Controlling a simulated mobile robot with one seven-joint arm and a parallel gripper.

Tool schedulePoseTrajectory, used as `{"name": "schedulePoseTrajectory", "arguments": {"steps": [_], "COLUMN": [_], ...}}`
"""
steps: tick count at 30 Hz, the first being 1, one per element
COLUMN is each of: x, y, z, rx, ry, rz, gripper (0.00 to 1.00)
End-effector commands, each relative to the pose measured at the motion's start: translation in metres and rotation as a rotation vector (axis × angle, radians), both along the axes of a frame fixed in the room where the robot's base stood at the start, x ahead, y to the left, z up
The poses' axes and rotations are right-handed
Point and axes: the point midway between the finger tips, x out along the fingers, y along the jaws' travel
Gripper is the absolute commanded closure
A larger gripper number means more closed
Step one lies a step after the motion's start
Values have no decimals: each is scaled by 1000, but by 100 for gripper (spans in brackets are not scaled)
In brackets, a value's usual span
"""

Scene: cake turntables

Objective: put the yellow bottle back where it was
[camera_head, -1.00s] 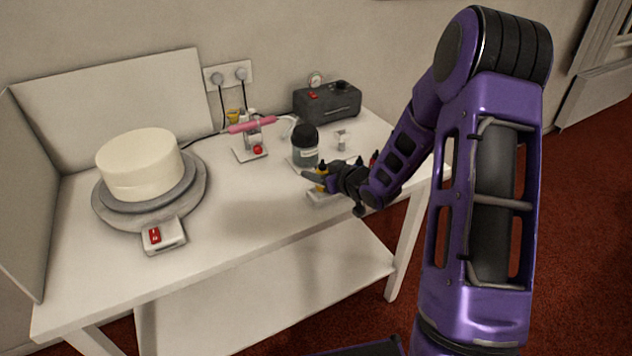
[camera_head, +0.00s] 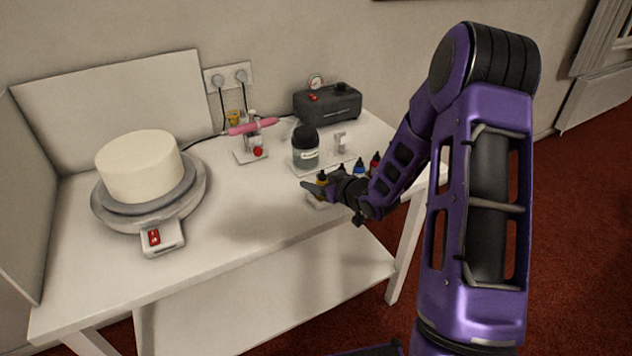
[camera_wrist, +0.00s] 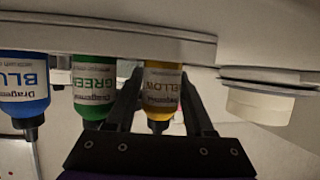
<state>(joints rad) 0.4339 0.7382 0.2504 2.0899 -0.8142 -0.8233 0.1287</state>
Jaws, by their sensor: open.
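The yellow bottle (camera_wrist: 161,92) shows upside down in the wrist view, its base at the white rack (camera_wrist: 110,32) beside the green bottle (camera_wrist: 93,85) and the blue bottle (camera_wrist: 26,90). My gripper (camera_wrist: 160,95) is open, with one finger on each side of the yellow bottle. I cannot tell whether the fingers touch it. In the head view only the dark cap and a bit of the yellow bottle (camera_head: 321,179) show past my gripper (camera_head: 312,188). The green bottle is hidden there. The blue bottle (camera_head: 359,169) and a red one (camera_head: 375,161) stand further right.
A dark-capped jar (camera_head: 305,148) stands behind the rack. A pink airbrush (camera_head: 253,127) rests on its stand, and a dark compressor (camera_head: 327,103) is at the back. A white cake (camera_head: 138,165) sits on a turntable (camera_head: 196,200) at left. The table's middle front is clear.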

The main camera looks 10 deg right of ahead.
Motion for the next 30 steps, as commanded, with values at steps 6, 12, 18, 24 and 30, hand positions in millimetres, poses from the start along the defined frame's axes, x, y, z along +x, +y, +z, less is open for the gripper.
{"name": "schedulePoseTrajectory", "arguments": {"steps": [6,12,18,24,30], "x": [-30,-66,-91,-99,-99], "y": [-17,-35,-47,-50,-50], "z": [17,34,44,47,47], "rx": [-2,-3,-2,-1,-1], "ry": [0,0,0,0,0], "rz": [-4,-3,-1,0,0], "gripper": [47,47,47,47,47]}}
